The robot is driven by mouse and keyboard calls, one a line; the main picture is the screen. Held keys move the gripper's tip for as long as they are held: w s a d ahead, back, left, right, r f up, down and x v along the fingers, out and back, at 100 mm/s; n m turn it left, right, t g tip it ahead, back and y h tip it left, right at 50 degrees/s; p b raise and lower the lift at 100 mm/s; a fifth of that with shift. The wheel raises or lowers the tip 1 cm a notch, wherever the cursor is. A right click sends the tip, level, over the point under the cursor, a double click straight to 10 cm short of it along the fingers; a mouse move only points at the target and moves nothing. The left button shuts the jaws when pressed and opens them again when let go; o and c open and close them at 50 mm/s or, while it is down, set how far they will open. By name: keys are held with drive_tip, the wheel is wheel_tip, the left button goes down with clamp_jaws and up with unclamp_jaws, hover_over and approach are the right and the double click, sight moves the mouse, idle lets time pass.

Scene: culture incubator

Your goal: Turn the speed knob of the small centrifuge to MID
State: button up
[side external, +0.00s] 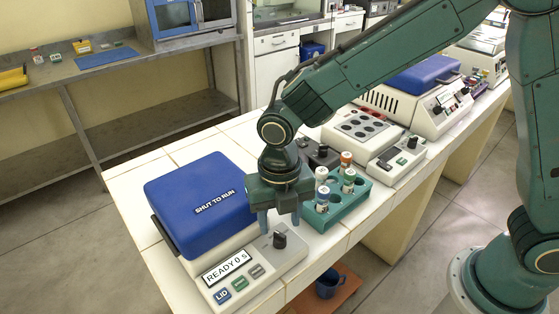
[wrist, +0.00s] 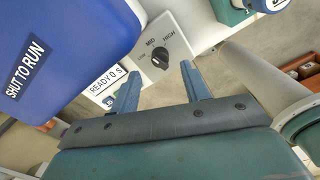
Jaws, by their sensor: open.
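The small centrifuge has a shut blue lid (side external: 200,200) reading SHUT TO RUN and a grey front panel with a READY 0 S display (side external: 227,267). Its black speed knob (side external: 280,239) stands at the panel's right end. In the wrist view the knob (wrist: 160,58) shows beside the MID and HIGH labels, with a fainter label at its left. I cannot tell surely where its pointer aims. My gripper (side external: 280,222) is open and empty, pointing down just above the knob. In the wrist view its two blue fingers (wrist: 158,80) are spread wide, apart from the knob.
A green tube rack (side external: 345,207) with several capped tubes stands close to the right of my gripper. Behind it are a small device with a black knob (side external: 319,155) and a heating block (side external: 360,130). A blue mug (side external: 328,284) sits below the bench edge.

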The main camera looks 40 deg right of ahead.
sight(282, 236)
wheel_tip(282, 236, up, 9)
idle(0.4)
drive_tip(key=shift+r, duration=0.1)
drive_tip(key=s+m+t, duration=0.1)
drive_tip(key=s+m, duration=0.1)
drive_tip(key=m, duration=0.8)
drive_tip(key=s+m+t, duration=0.2)
drive_tip(key=m, duration=0.9)
drive_tip(key=s+f+m+t, duration=0.1)
drive_tip(key=s+m, duration=0.1)
drive_tip(key=m, duration=0.8)
drive_tip(key=shift+t, duration=0.3)
drive_tip(key=shift+w+f, duration=0.1)
drive_tip(key=shift+x, duration=6.8)
